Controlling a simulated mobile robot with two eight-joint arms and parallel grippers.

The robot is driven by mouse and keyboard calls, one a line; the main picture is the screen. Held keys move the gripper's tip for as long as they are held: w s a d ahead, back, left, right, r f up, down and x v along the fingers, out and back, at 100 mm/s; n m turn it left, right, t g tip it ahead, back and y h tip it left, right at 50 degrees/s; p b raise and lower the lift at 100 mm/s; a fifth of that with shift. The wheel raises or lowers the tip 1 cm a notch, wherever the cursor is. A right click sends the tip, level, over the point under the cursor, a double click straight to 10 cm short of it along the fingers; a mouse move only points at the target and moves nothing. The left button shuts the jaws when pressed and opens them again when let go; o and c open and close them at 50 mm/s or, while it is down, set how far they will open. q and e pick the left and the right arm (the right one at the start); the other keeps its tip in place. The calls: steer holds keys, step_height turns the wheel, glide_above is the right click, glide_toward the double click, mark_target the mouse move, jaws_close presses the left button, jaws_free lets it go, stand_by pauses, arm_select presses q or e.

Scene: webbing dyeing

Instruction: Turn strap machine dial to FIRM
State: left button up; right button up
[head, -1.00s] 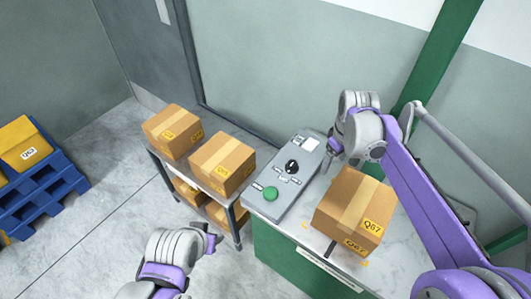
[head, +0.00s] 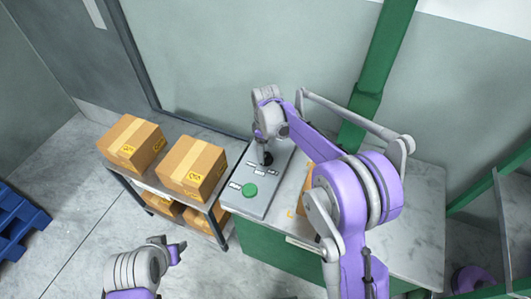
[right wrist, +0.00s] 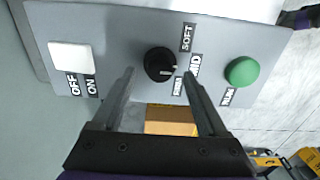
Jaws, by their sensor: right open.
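The strap machine's grey control panel (head: 278,182) lies on the bench. Its black dial (right wrist: 160,65) sits between SOFT, MID and FIRM labels in the right wrist view, its white mark facing roughly MID. My right gripper (right wrist: 159,75) is open, one finger to each side of the dial; I cannot tell whether they touch it. In the head view the right gripper (head: 266,156) points down over the dial and mostly hides it. My left gripper (head: 174,252) hangs at the lower left, away from the panel; its jaw opening is unclear.
A green RUN button (head: 250,190) and a white OFF/ON switch (right wrist: 72,57) flank the dial. Cartons (head: 192,168) stand on a low rack to the left. A carton on the bench is mostly hidden behind my right arm. A green post (head: 366,90) stands behind.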

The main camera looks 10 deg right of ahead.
steer(key=shift+f, duration=1.2)
jaws_close()
